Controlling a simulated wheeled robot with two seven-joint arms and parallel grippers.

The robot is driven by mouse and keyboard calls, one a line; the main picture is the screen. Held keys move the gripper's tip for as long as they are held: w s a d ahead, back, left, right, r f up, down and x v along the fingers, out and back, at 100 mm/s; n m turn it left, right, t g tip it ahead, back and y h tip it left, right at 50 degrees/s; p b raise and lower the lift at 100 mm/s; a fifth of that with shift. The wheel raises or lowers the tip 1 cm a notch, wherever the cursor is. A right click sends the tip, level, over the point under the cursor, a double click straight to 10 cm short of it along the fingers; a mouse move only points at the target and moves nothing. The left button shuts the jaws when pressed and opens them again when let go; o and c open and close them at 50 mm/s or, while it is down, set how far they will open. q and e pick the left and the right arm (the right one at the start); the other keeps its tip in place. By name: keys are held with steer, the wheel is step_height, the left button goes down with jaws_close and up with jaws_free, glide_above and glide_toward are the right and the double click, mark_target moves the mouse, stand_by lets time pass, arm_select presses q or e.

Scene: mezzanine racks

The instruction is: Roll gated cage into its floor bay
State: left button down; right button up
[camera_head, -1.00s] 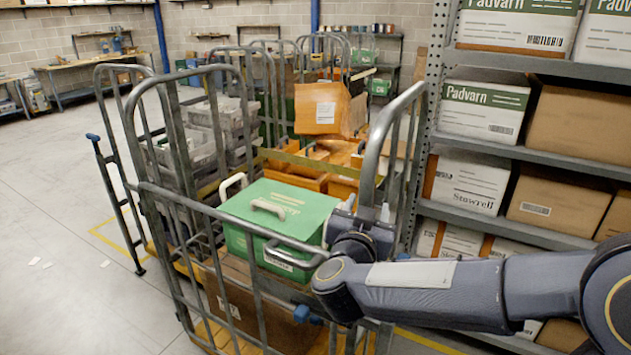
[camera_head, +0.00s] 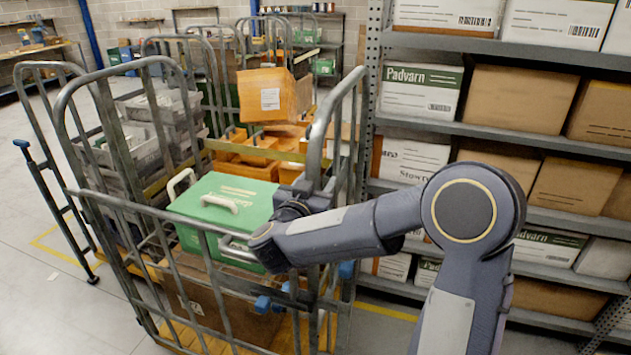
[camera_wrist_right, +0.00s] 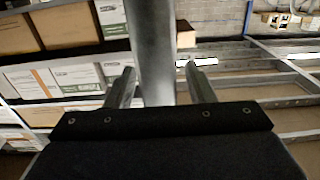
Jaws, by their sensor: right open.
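The gated cage (camera_head: 318,138) is a grey tubular roll cage with a wooden base (camera_head: 325,325). It stands just ahead of me, beside the shelving. Its low barred gate (camera_head: 128,205) faces me, and a green lidded box (camera_head: 200,212) stands inside behind it. My right gripper (camera_head: 303,190) is at the cage's near right upright. In the right wrist view, a grey post (camera_wrist_right: 152,55) passes between its two open fingers (camera_wrist_right: 160,88), with gaps visible on both sides. My left gripper is not in view.
Shelving (camera_head: 500,140) with cartons fills the right side. More loaded cages stand directly behind, one with grey crates (camera_head: 130,150), others with orange bins (camera_head: 245,160). Yellow floor lines show at left (camera_head: 48,240) and at right (camera_head: 385,311). Left floor is open.

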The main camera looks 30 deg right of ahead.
jaws_close()
stand_by(0.3)
steer(key=shift+d, duration=0.1)
